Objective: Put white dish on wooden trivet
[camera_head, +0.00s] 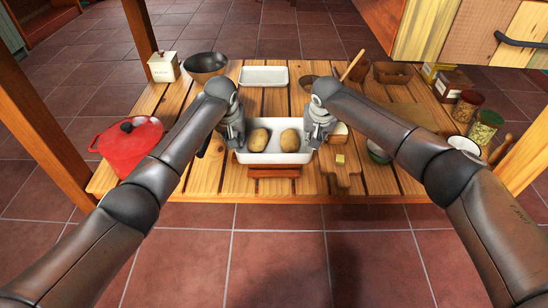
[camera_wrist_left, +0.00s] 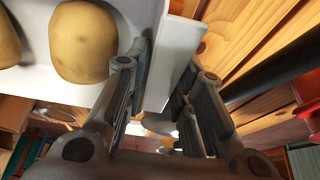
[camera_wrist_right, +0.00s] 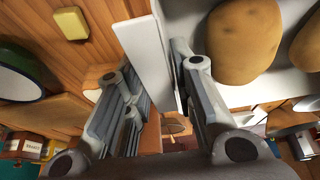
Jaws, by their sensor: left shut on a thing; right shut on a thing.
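The white dish (camera_head: 273,157) with two potatoes (camera_head: 258,139) in it is at the front middle of the table. It sits over the reddish-brown wooden trivet (camera_head: 274,172), whose front part shows below it; I cannot tell whether the dish touches it. My left gripper (camera_head: 235,144) is shut on the dish's left wall, which also shows between the fingers in the left wrist view (camera_wrist_left: 178,62). My right gripper (camera_head: 314,142) is shut on the dish's right wall, seen between the fingers in the right wrist view (camera_wrist_right: 146,62).
A red pot (camera_head: 131,143) stands at left. A white tray (camera_head: 264,76) lies behind. Jars (camera_head: 484,127) and a bowl (camera_head: 380,153) stand at right.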

